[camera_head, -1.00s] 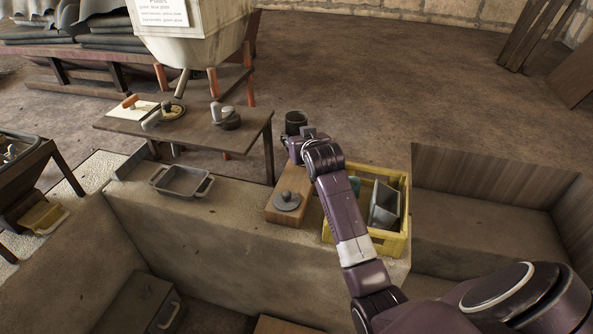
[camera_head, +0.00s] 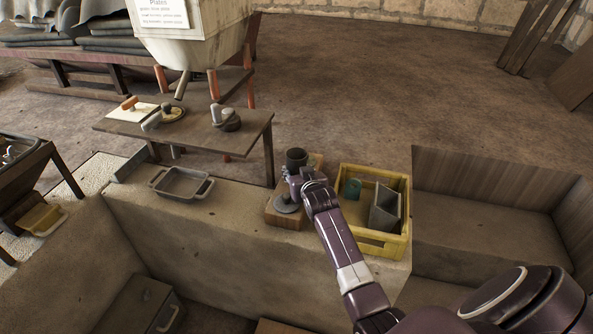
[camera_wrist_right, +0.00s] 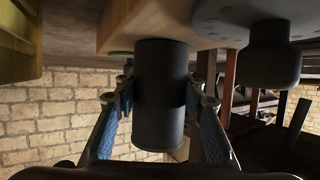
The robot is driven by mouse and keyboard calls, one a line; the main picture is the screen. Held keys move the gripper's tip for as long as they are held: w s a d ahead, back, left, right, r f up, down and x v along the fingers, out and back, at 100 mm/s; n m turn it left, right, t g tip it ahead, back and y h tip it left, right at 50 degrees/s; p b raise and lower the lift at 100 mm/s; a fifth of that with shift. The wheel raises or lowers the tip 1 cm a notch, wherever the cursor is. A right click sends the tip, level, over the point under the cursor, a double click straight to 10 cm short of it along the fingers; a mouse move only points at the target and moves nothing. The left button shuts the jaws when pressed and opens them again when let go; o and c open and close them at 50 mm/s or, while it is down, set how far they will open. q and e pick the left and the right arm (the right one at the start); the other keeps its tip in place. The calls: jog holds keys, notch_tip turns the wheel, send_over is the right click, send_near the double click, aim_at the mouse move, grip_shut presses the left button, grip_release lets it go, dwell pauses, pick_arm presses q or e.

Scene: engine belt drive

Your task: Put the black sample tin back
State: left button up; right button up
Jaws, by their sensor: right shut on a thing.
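The black sample tin (camera_head: 296,157) is a dark cylinder, upright at the far end of the wooden block (camera_head: 285,222) on the stone ledge. My right gripper (camera_head: 297,174) is shut on it. In the right wrist view, which looks upside down, the tin (camera_wrist_right: 158,95) stands between the two blue-padded fingers (camera_wrist_right: 158,98), with the block (camera_wrist_right: 145,22) at the top of the picture. I cannot tell whether the tin touches the block. A grey round piece with a knob (camera_head: 286,203) sits on the block's near part, partly behind my gripper; it also shows in the wrist view (camera_wrist_right: 268,50).
A yellow crate (camera_head: 372,246) with a grey box and a teal cup stands close to the right of the block. A metal tray (camera_head: 182,184) lies on the ledge to the left. A wooden table (camera_head: 190,135) stands behind. The ledge between tray and block is clear.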

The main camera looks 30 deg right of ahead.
jog(key=o, duration=1.5)
jog(key=shift+r, duration=0.1)
jog(key=v, duration=1.2)
jog(key=shift+p, duration=0.4)
